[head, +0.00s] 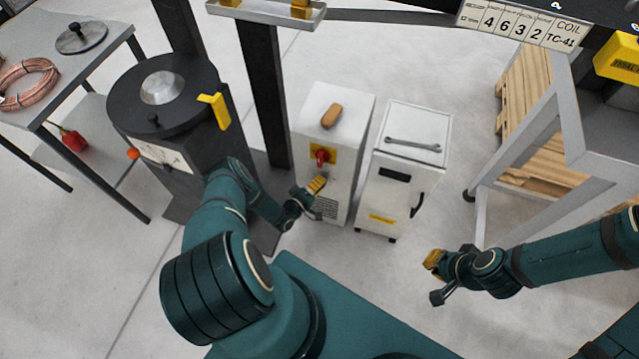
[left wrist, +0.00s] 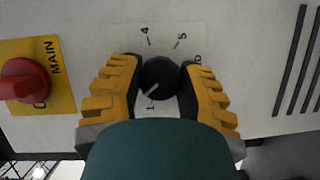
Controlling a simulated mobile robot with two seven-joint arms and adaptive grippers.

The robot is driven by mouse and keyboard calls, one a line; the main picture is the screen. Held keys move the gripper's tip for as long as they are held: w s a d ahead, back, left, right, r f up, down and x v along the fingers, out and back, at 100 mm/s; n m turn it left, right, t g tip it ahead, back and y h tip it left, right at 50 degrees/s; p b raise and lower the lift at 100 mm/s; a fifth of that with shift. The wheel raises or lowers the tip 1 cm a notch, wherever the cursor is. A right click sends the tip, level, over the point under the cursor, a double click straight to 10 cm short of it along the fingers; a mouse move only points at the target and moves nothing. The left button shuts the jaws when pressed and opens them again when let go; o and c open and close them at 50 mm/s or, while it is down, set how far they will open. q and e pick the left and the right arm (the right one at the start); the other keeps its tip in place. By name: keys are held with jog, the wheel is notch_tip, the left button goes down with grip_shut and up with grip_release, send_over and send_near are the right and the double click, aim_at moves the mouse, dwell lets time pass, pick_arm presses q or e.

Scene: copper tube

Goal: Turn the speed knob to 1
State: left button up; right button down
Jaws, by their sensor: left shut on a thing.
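The black speed knob (left wrist: 160,77) sits on a pale dial plate (left wrist: 121,40) in the left wrist view. The digits 4 and 5 show above it, and a 1 shows below it. A white pointer line on the knob points down-left, toward the 1. My left gripper (left wrist: 162,88) is shut on the knob, with a yellow finger on each side. In the head view my left gripper (head: 314,194) is at the front of the white cabinet (head: 345,105) and hides the knob. My right gripper (head: 436,279) is open and empty over the floor.
A red main switch (left wrist: 24,80) on a yellow plate is left of the knob. A second white cabinet (head: 412,120) with a wrench (head: 412,145) on top stands to the right. A dark round machine (head: 170,130) stands to the left.

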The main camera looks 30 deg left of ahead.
pick_arm(q)
jog(key=n+t, duration=0.1)
jog(key=n, duration=0.2)
jog(key=shift+d, duration=0.1)
jog(key=shift+n+t, duration=0.8)
jog(key=shift+n, duration=1)
jog(key=shift+w, duration=0.1)
jog(key=o, duration=1.2)
jog(key=v, duration=1.2)
jog(key=shift+f, duration=0.1)
